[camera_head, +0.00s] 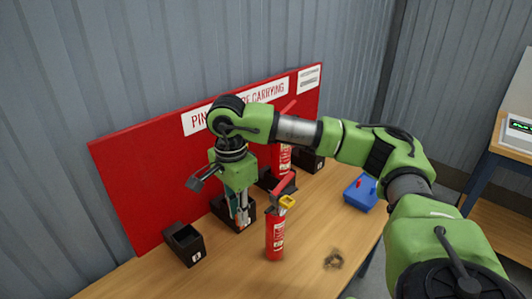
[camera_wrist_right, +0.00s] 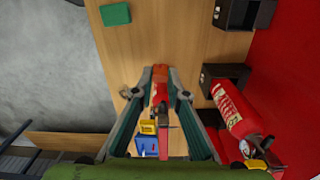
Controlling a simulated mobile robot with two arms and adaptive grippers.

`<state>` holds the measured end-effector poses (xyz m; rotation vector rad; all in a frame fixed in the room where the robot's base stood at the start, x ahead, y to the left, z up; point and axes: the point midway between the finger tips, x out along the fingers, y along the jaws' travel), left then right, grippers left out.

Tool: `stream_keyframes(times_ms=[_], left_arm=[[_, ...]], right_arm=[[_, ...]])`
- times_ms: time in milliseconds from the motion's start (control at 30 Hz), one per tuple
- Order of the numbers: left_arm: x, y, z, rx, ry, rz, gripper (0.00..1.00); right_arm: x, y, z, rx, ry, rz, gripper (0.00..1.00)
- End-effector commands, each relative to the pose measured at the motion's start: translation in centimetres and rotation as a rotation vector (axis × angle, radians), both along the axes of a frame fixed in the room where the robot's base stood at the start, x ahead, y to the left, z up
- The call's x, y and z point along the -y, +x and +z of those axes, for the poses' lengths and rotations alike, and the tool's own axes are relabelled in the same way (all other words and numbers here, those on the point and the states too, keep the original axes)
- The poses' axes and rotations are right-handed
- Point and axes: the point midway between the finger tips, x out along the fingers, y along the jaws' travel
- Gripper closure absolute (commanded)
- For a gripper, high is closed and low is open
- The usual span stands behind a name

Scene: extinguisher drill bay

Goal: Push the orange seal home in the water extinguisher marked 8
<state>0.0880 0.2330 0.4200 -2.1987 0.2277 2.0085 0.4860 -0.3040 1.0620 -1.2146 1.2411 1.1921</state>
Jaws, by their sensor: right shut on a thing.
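My right gripper (camera_head: 241,222) points down over the table, left of a red extinguisher (camera_head: 275,240) that stands upright at the front with a yellow part (camera_head: 287,202) at its top. In the right wrist view the gripper (camera_wrist_right: 160,74) has its fingers closed together on a small orange-red thing, which looks like the orange seal (camera_wrist_right: 160,72); its outline merges with red behind it. A second extinguisher (camera_head: 284,158) stands behind, by the red board, and also shows in the wrist view (camera_wrist_right: 233,108). I cannot read a number 8 on either. My left gripper is out of view.
Black holders stand along the red board (camera_head: 130,190); the leftmost holder (camera_head: 185,243) is empty. A blue tray (camera_head: 360,195) lies at the right on the wooden table. A dark round mark or object (camera_head: 334,260) is near the front edge. My right arm crosses above the table.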

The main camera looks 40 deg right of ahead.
Motion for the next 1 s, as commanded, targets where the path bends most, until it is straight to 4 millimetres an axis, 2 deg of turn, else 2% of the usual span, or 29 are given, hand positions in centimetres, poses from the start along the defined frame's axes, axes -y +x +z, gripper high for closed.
stream_keyframes(times_ms=[33, 200, 300, 433, 633, 1000], left_arm=[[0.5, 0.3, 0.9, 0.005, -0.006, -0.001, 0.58], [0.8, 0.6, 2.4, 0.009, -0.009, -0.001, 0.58], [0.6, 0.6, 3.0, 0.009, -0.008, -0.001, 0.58], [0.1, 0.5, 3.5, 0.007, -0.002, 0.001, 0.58], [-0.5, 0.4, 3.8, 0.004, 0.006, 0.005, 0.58], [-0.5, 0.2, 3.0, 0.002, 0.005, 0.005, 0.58]], right_arm=[[1.6, 0.8, 1.2, 0.004, 0.000, -0.161, 1.00], [6.8, 2.9, 3.7, 0.017, 0.001, -0.716, 1.00], [9.5, 3.6, 4.8, 0.022, 0.005, -0.998, 1.00], [12.2, 4.0, 5.9, 0.026, 0.010, -1.271, 1.00], [13.9, 4.2, 6.4, 0.026, 0.013, -1.460, 1.00], [14.0, 4.2, 5.6, 0.026, 0.014, -1.473, 1.00]])
